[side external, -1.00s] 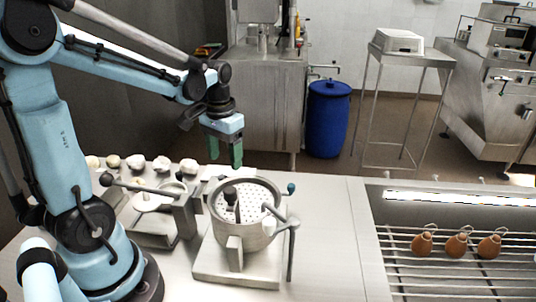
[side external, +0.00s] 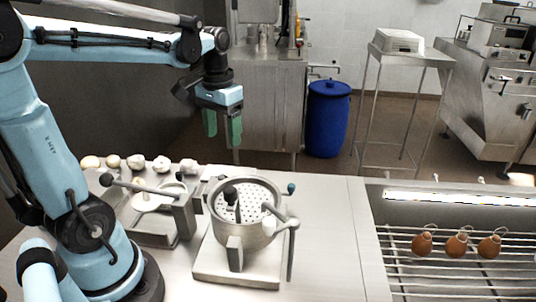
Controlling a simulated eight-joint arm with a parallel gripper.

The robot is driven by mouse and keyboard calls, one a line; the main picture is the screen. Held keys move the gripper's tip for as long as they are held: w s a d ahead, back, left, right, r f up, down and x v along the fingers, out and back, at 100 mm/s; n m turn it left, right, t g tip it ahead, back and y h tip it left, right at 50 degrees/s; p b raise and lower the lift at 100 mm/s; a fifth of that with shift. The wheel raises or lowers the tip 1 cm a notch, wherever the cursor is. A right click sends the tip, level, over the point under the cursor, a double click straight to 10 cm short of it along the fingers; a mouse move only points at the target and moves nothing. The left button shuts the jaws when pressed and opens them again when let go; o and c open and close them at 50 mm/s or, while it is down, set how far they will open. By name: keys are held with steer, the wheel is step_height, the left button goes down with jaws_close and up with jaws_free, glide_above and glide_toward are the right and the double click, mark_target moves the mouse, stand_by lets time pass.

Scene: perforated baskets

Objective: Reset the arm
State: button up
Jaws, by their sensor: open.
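My gripper (side external: 222,131) has green fingers that point down with a gap between them. It is open and empty. It hangs in the air above and behind the perforated metal basket (side external: 246,236), near the far edge of the counter, and touches nothing. The basket is a round pot with a hole-patterned bottom, and a dark-knobbed part shows inside it. It stands on a metal base plate (side external: 212,268) with a crank handle at its right side.
A metal press with a lever (side external: 183,216) stands left of the basket. Several pale round pieces (side external: 136,162) lie along the counter's back edge. The counter (side external: 335,240) between is clear. A blue barrel (side external: 328,118) stands behind.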

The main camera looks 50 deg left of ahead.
steer(key=d+m+t, duration=0.1)
steer(key=d+t, duration=0.1)
steer(key=d, duration=0.1)
steer(key=s+d+f+m+t, duration=0.1)
steer(key=d+t, duration=0.1)
steer(key=d, duration=0.2)
steer(key=s+d+f+t, duration=0.1)
steer(key=d+t, duration=0.1)
steer(key=d, duration=0.2)
steer(key=shift+f+m, duration=0.1)
steer(key=shift+m, duration=0.3)
steer(key=shift+s+d+f+t, duration=0.1)
steer(key=shift+d+f+t, duration=0.1)
steer(key=shift+d+t, duration=0.4)
